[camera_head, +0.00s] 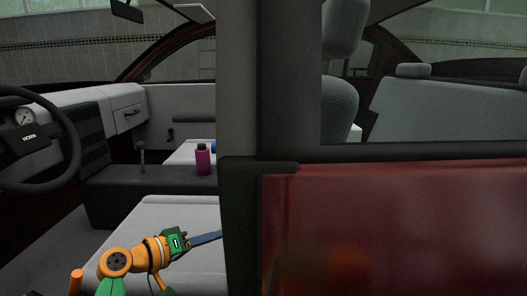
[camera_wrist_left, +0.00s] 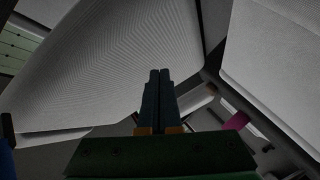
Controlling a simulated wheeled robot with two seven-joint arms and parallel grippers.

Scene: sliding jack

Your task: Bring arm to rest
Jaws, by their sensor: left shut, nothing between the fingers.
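My left arm, orange and green, reaches into the car from the bottom of the head view. My left gripper (camera_head: 218,236) is over the light grey front seat (camera_head: 150,214), with its dark fingers pointing right toward the door pillar. In the left wrist view the two fingers (camera_wrist_left: 157,73) are together and hold nothing. Grey seat surfaces lie beyond them. Whether the gripper touches the seat cannot be told. My right gripper is not in view.
A purple bottle (camera_head: 203,159) stands on the dark centre console (camera_head: 150,184), near a lever (camera_head: 142,156). The steering wheel (camera_head: 70,138) is at the left. The dark door pillar (camera_head: 237,120) and red rear door (camera_head: 400,230) stand close on the right.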

